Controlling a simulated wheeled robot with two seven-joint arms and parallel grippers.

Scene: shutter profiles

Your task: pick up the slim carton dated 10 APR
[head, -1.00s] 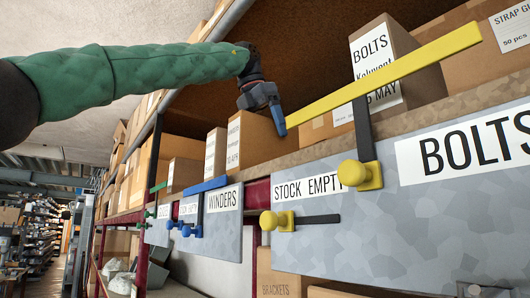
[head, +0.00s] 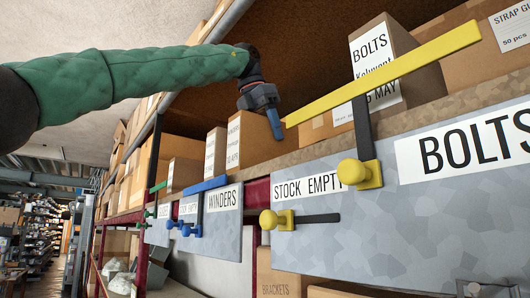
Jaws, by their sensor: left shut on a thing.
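A brown carton (head: 252,138) stands on the shelf in the head view, its white label facing left. The label is small and slanted; its lowest line seems to end in APR. My left gripper (head: 274,124) reaches down from above with its blue fingers at the carton's right end. The carton appears to stand upright at shelf level. My right gripper is not in view.
A taller BOLTS carton (head: 398,55) dated MAY stands to the right, behind a yellow bar (head: 385,72) on a dark upright. Another labelled carton (head: 215,150) stands close on the left. Grey shutter panels (head: 390,225) with yellow knobs (head: 268,220) hang below the shelf edge.

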